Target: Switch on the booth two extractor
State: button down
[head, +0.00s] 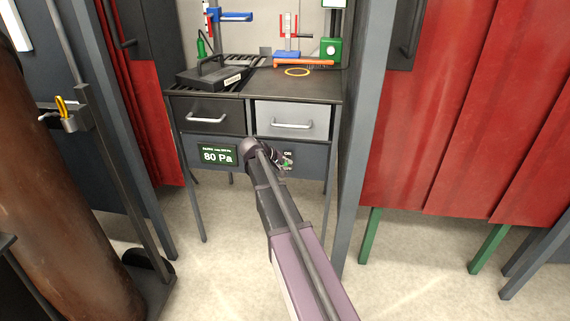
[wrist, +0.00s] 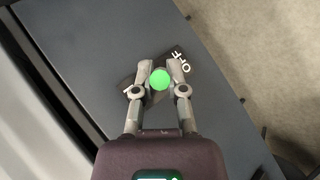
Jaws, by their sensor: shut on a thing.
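The extractor switch has a dark plate (head: 288,157) on the front panel below the right drawer, partly hidden by my arm in the head view. In the wrist view its plate (wrist: 180,54) shows the letters OFF to the upper right, and other lettering at the lower left is mostly covered. My gripper (wrist: 159,70) is shut on the round green knob (wrist: 160,80), one finger on each side. In the head view my gripper (head: 281,162) is small and dark against the panel. A green display (head: 217,155) left of the switch reads 80 Pa.
A dark bench top (head: 310,85) carries a flat black handled tool (head: 213,74) and stands. Two drawers (head: 292,120) with handles sit above the panel. Red curtains (head: 440,130) and grey posts flank the booth. A brown cylinder (head: 55,170) stands at left.

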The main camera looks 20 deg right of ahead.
jog(key=shift+w, duration=0.1)
jog(key=c, duration=0.7)
grip_release()
